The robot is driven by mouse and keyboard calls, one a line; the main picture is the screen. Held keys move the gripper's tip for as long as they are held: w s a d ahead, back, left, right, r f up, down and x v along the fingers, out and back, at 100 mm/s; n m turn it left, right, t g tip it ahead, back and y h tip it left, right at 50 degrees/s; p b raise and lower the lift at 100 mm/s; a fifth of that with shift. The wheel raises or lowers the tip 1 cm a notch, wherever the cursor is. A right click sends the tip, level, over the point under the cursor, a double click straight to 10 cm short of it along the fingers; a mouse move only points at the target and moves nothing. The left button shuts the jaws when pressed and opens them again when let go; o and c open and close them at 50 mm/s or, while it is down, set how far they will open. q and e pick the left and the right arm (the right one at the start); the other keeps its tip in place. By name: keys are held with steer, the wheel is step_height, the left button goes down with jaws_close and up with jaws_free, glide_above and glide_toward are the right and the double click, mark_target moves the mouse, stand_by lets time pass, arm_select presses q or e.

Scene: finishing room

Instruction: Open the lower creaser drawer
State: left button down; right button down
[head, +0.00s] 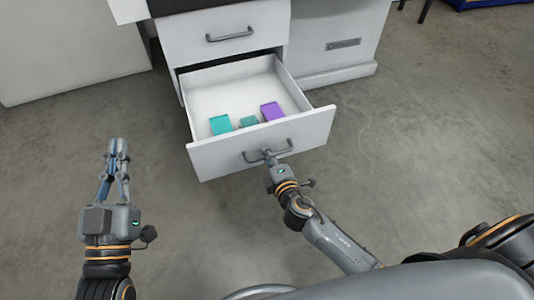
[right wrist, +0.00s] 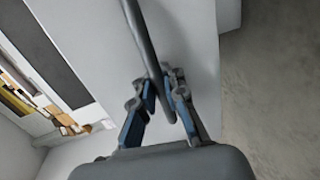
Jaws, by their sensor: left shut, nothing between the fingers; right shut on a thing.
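The lower creaser drawer (head: 210,155) is pulled well out of the white cabinet and its inside shows. Its dark bar handle (head: 284,149) is on the front panel. My right gripper (head: 267,155) is shut on this handle; in the right wrist view the fingers (right wrist: 162,100) close around the handle bar (right wrist: 142,40). My left gripper (head: 118,146) is shut and empty, above the floor to the left of the drawer. In the drawer lie a teal block (head: 221,125), a smaller teal block (head: 249,122) and a purple block (head: 272,111).
The upper drawer (head: 190,38) is shut, with its own handle (head: 229,34). The cabinet side panel (head: 325,70) with a label stands to the right. A pale cabinet (head: 60,50) stands at the left. The floor (head: 430,150) around the drawer is clear.

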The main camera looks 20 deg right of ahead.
arm_select(q)
steer(key=shift+r, duration=0.1)
arm_select(e)
steer(key=shift+r, duration=0.1)
arm_select(q)
steer(key=shift+r, duration=0.2)
arm_select(e)
steer(key=c, duration=1.7)
jaws_free()
steer(key=shift+s, duration=0.2)
arm_select(q)
steer(key=shift+f, duration=0.15)
arm_select(e)
steer(key=v, duration=1.1)
steer(key=shift+s, duration=0.25)
steer(key=shift+r, duration=0.1)
